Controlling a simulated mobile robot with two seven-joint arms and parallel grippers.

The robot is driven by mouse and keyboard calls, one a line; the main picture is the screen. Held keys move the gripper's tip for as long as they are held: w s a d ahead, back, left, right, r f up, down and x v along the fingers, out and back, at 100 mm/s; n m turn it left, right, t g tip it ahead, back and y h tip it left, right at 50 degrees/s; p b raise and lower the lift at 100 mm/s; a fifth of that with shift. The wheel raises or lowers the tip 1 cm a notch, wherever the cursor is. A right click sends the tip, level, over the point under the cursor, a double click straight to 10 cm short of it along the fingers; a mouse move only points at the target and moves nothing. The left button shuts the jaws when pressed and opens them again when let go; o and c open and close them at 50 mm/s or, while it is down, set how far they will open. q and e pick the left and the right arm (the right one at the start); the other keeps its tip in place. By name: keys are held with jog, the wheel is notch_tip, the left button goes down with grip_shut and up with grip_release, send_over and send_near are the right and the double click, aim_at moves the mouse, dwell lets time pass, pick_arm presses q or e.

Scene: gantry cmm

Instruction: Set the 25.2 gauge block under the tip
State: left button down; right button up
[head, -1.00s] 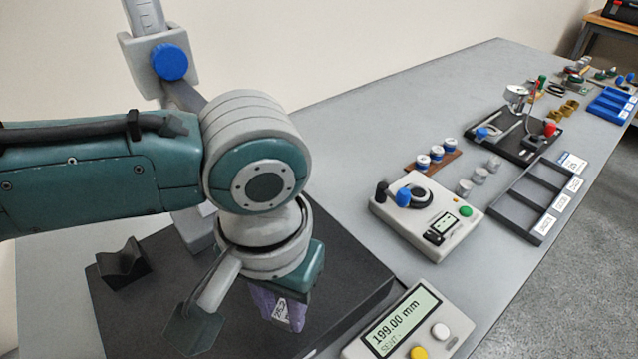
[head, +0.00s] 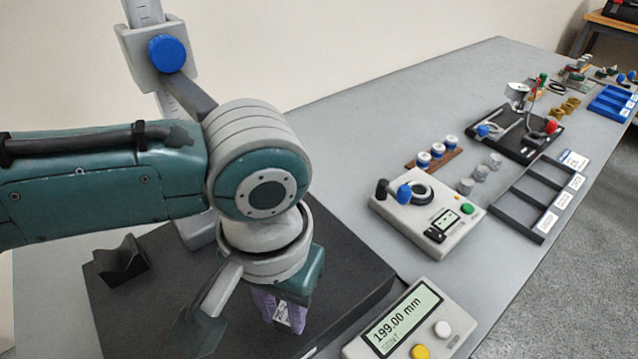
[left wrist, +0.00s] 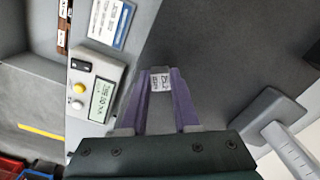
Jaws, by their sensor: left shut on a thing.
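My left gripper (head: 280,316) has purple fingers and is shut on a small block with a white label (left wrist: 161,82). The label looks like 25.2 but is too small to read surely. The block hangs at the fingertips over the dark plate (head: 352,268); I cannot tell how far above it is. The gauge stand has a grey column (head: 143,12), a blue knob (head: 167,53) and an arm (head: 192,98) that runs behind my left arm. Its tip is hidden. The stand also shows at the right of the left wrist view (left wrist: 268,118). My right gripper is out of view.
A black V-shaped block (head: 121,261) sits on the plate's left. A readout (head: 408,325) showing 199.00 mm stands at the plate's front right. A grey instrument box (head: 428,212) and an empty dark tray (head: 537,205) lie further right. Bench between them is partly clear.

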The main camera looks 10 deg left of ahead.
aim_at(284, 318)
pick_arm(q)
jog(key=shift+f, duration=0.45)
dwell(0.4)
jog(key=shift+c, duration=0.9)
grip_release()
notch_tip(284, 318, up, 7)
jog(key=p, duration=0.8)
